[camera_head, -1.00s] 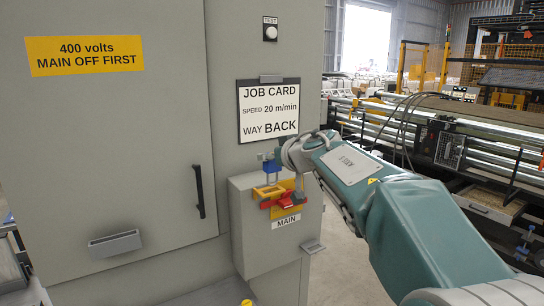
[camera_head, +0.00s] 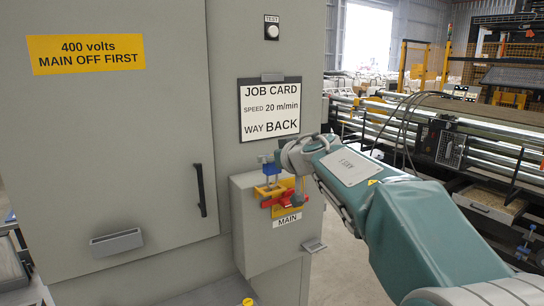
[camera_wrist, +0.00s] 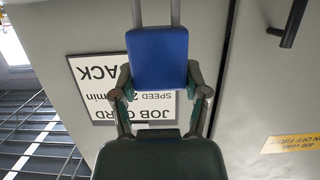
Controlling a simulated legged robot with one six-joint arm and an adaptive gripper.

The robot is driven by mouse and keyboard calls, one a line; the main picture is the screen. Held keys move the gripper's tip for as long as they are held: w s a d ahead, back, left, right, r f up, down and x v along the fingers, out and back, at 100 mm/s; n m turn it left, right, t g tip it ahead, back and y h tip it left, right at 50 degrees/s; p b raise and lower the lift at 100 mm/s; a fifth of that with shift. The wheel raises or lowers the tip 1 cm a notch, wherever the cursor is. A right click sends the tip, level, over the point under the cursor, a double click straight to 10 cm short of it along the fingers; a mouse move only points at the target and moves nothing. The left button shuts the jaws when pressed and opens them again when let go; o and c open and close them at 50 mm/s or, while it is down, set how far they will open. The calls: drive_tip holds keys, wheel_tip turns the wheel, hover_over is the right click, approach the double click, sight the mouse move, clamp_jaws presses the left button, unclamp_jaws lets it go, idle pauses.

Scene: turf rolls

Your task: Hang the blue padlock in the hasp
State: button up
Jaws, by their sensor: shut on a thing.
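The blue padlock (camera_wrist: 158,58) is between the fingers of my gripper (camera_wrist: 160,92) in the wrist view, with its grey shackle pointing away from the palm. In the head view the padlock (camera_head: 271,168) shows small, just above the red and yellow hasp (camera_head: 270,191) on the grey switch box marked MAIN. My gripper (camera_head: 279,160) is shut on it there, beside the box's upper front. I cannot tell whether the shackle touches the hasp; that spot is small and partly covered. The hasp is out of the wrist view.
A red handle (camera_head: 274,201) on a yellow plate sits just under the hasp. The job card (camera_head: 269,109) hangs on the cabinet above. A black door handle (camera_head: 200,190) and a grey tray (camera_head: 116,242) are to the left. A small ledge (camera_head: 314,246) juts out at lower right.

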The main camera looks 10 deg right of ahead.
sight(275, 174)
drive_tip(key=shift+f, duration=2.1)
drive_tip(key=o, duration=1.3)
drive_tip(key=shift+s, duration=0.1)
drive_tip(key=v, duration=1.2)
